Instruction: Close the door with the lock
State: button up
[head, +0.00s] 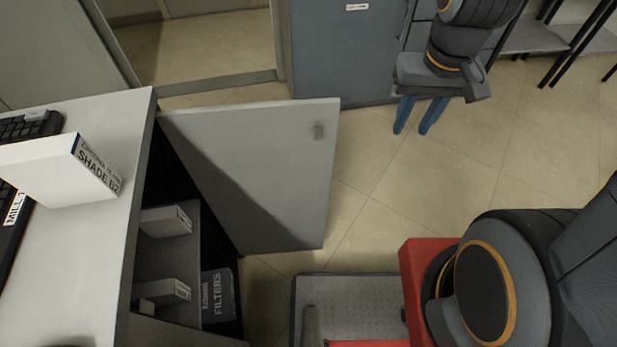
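The grey cabinet door (250,165) stands wide open, swung out from the white-topped cabinet on the left. A gap shows between the fingers, and nothing is held. The cabinet interior (190,250) is exposed, with a shelf and small boxes.
A box labelled "SHADE B2" (50,170) and a keyboard (30,125) are on the white top. A "FILTERS" box (218,294) is low in the cabinet. A grey cabinet (345,60) stands behind. Tiled floor right of the door is clear.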

aim_at(260, 168)
jog(key=z, duration=1.05)
jog(key=i, duration=3.45)
jog(key=u, duration=5.1)
jog(key=i, duration=0.25)
jog(key=z, duration=0.05)
